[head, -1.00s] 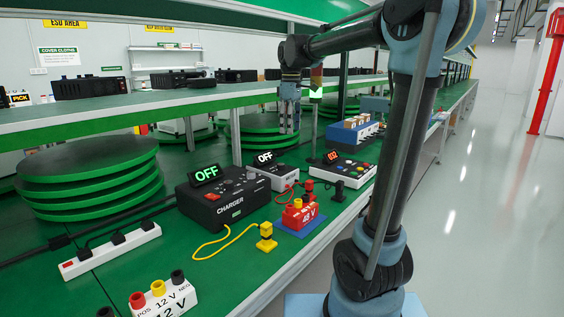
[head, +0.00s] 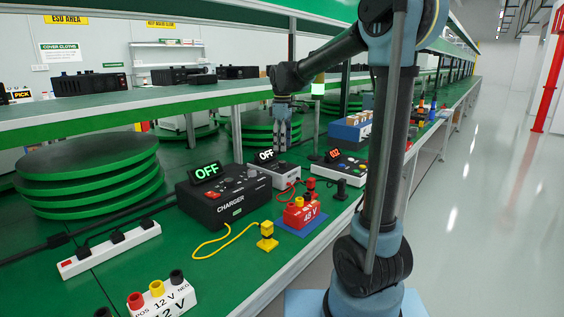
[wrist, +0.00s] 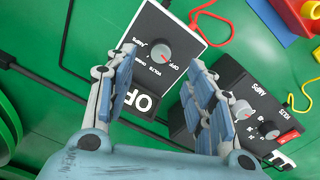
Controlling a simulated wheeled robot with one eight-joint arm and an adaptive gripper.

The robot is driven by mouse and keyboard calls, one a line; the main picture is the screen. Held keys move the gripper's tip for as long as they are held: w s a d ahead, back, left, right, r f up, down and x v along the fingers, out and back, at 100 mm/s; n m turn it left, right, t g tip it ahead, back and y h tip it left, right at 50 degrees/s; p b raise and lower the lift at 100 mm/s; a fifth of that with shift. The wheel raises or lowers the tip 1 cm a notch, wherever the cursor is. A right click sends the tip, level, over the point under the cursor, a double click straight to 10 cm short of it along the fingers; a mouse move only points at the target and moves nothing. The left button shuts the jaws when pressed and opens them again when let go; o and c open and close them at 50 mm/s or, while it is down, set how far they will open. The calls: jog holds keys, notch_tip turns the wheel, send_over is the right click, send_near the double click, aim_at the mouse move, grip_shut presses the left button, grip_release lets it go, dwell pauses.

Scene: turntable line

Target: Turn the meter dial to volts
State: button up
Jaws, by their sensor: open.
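The meter (head: 284,171) is a white box with a dark display (head: 266,156) reading OFF, on the green bench behind the charger. The wrist view shows its face (wrist: 185,28) with a round grey dial (wrist: 160,53) and labels around it, including OFF, VOLTS and AMPS. The dial's exact pointer direction is too small to tell. My gripper (head: 283,142) hangs pointing down above the meter. In the wrist view my gripper (wrist: 162,58) is open, its fingers on either side of the dial in the picture, with nothing between them. Contact with the dial does not show.
The black charger (head: 228,197) with its OFF display stands beside the meter, and its knobs (wrist: 268,130) show in the wrist view. A button panel (head: 340,170), a red 48 V block (head: 300,215) and a yellow plug (head: 266,238) are nearby. A shelf (head: 150,112) runs behind.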

aim_at(282, 162)
notch_tip(282, 162, down, 7)
jog(key=shift+f, duration=0.2)
jog(key=shift+c, duration=0.5)
jog(key=c, duration=1)
